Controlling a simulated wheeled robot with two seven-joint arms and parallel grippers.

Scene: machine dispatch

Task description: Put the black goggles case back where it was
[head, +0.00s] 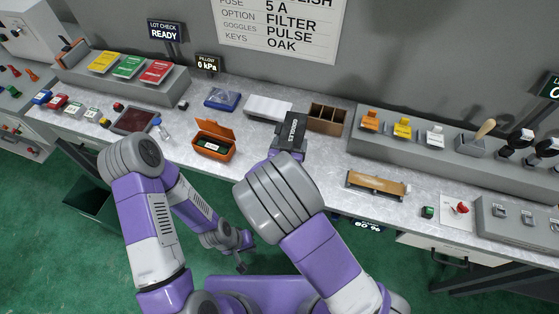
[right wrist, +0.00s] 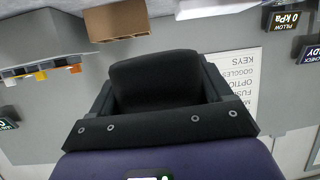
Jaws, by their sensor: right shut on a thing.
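The black goggles case (head: 291,128), marked GOGGLES, is in my right gripper (head: 286,147) over the back of the bench. In the right wrist view the black case (right wrist: 155,82) sits between the two dark fingers, which are shut on its sides. Behind the gripper the case's lower part is hidden, so I cannot tell whether it touches the bench. A pale grey block (head: 268,106) is just left of the case, and a brown divided box (head: 326,118) is just right of it. My left gripper (head: 243,262) hangs low in front of the bench; its opening is unclear.
An open orange case (head: 214,139) and a blue case (head: 221,99) are left of my right arm.

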